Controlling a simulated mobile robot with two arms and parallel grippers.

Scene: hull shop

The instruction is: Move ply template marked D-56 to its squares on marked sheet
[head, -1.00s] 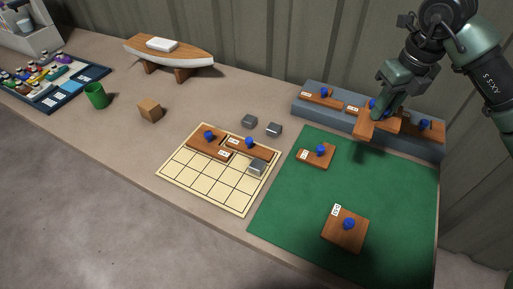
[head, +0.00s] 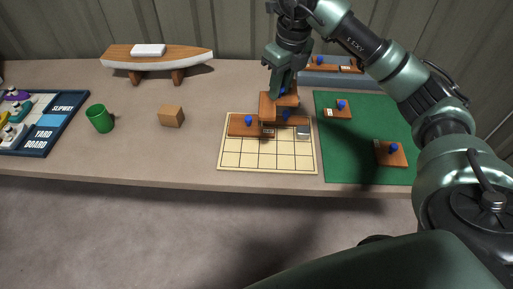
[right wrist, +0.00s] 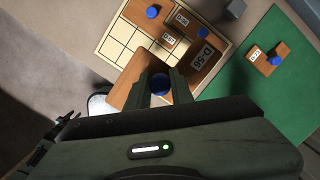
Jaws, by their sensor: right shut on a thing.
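My right gripper (head: 283,87) is shut on the blue knob of the ply template marked D-56 (head: 271,106). It holds the template over the back edge of the marked sheet (head: 250,160). In the right wrist view the D-56 label (right wrist: 203,56) is readable, and the fingers (right wrist: 160,88) stand on either side of the knob. Another template (head: 238,128) lies at the sheet's back left. The front squares are bare. My left gripper is out of view.
A green mat (head: 348,160) to the right bears two templates (head: 337,113) (head: 384,153). A grey rack (head: 322,77) with templates stands behind, partly hidden by my arm. A wooden cube (head: 171,116), green cup (head: 99,118) and boat model (head: 155,60) stand left.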

